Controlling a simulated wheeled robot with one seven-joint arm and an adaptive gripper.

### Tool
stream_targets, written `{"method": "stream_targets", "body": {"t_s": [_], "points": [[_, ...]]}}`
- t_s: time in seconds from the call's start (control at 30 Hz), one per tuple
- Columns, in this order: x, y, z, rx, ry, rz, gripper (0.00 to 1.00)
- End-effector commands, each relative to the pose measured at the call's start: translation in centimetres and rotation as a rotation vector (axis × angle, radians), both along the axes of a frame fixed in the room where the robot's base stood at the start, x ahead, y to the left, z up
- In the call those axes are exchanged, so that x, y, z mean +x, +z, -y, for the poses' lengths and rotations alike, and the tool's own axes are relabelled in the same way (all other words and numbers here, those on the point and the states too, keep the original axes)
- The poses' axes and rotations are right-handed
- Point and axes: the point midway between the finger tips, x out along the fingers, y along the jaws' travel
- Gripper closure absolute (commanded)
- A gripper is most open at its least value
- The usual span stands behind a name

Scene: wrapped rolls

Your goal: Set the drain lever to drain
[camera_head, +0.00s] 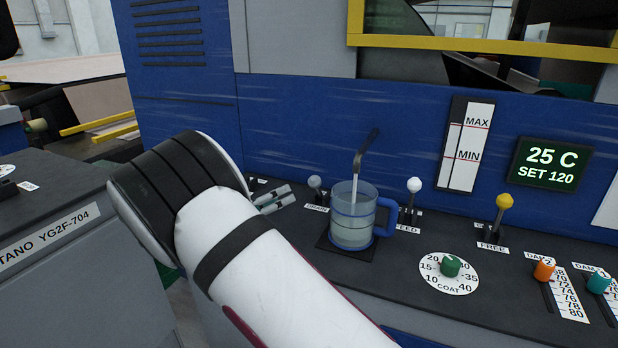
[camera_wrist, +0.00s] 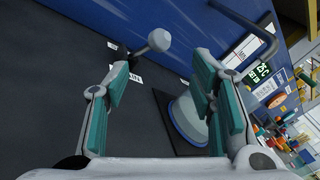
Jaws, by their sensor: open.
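The drain lever (camera_head: 315,183), a short lever with a grey ball knob, stands on the dark console left of the mug. Its small label at the base is partly hidden and hard to read. In the wrist view the lever (camera_wrist: 158,41) leans toward the right, its base near the left fingertip. My gripper (camera_head: 273,199) is just left of the lever in the head view. In the wrist view my gripper (camera_wrist: 155,82) has its teal-padded fingers spread, with nothing between them. The knob shows beyond the fingertips, apart from them.
A clear blue-handled mug (camera_head: 353,217) with a ladle stands right of the drain lever, close to my right finger in the wrist view. Further right are a white-knobbed lever (camera_head: 414,185), a yellow-knobbed lever (camera_head: 504,202) and a green dial (camera_head: 450,267). A blue wall rises behind.

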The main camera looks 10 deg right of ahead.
Motion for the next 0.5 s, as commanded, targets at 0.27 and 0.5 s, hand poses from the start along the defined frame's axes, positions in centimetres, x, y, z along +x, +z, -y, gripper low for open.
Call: {"method": "stream_targets", "body": {"t_s": [0.27, 0.5], "points": [[1.7, 0.1, 2.7, -0.001, -0.003, 0.001, 0.50], [4.2, 0.0, 6.8, 0.002, -0.003, 0.001, 0.50]]}}
